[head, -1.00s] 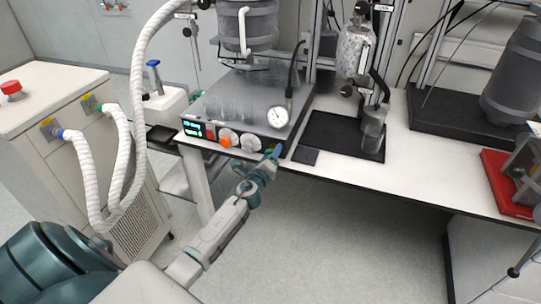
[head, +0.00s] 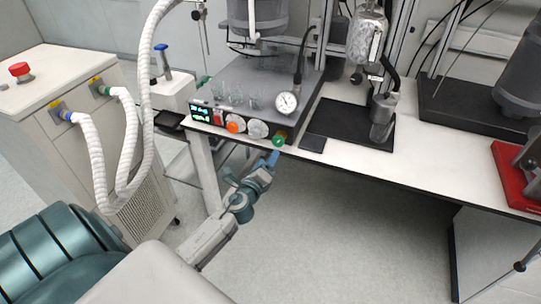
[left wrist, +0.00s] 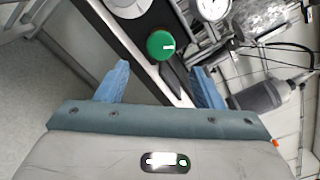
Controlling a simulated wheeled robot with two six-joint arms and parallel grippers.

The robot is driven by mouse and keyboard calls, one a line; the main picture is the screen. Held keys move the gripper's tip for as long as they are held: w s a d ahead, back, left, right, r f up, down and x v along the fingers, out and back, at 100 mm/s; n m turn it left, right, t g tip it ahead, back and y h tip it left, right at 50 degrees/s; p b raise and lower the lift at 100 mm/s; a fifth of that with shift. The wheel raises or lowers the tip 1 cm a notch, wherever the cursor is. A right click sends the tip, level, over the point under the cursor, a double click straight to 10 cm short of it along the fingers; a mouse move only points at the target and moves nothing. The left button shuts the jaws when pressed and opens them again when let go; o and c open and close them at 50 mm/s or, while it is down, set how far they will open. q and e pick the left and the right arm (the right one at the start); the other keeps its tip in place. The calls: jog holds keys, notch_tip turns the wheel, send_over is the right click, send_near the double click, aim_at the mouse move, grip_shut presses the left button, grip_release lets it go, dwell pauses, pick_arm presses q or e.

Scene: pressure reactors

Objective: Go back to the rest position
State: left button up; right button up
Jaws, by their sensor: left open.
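My left gripper (head: 272,158) is at the front edge of the bench, just below the control panel of the stirrer hotplate (head: 262,82). In the left wrist view its two blue fingers (left wrist: 160,88) are apart with nothing between them. A green knob (left wrist: 160,45) lies beyond the gap between the fingers, and it also shows in the head view (head: 279,140) just above the fingertips. The fingers look apart from the knob. My right gripper is not in either view.
The bench (head: 430,160) carries a black mat (head: 345,122), a pressure gauge (head: 287,102) and a red-based device (head: 515,175). A cabinet (head: 60,100) with white hoses (head: 95,160) stands at left. The floor (head: 340,230) below the bench front is clear.

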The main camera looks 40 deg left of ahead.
pick_arm(q)
jog(key=shift+s, duration=0.2)
dwell(0.4)
jog(key=s+f+n+g, duration=0.3)
jog(key=s+f+n, duration=0.15)
jog(key=f, duration=0.75)
jog(key=s+f+n+g, duration=0.3)
jog(key=s+f, duration=0.3)
jog(key=f, duration=0.5)
jog(key=s+f+n+g, duration=0.3)
jog(key=s+f+n, duration=0.15)
jog(key=f, duration=0.75)
jog(key=s+d+f+n+g+h, duration=0.1)
jog(key=s+f, duration=0.5)
jog(key=s, duration=0.6)
jog(key=s+d+f+n+g+h, duration=0.1)
jog(key=s+d+f+n+g, duration=0.3)
jog(key=s, duration=0.8)
jog(key=s+d+f+n+g+h, duration=0.1)
jog(key=s+d+f+n, duration=0.3)
jog(key=s+f, duration=0.5)
jog(key=s+n+g, duration=0.1)
jog(key=s+n, duration=0.1)
jog(key=s, duration=0.1)
jog(key=shift+f, duration=0.3)
jog(key=shift+w, duration=0.1)
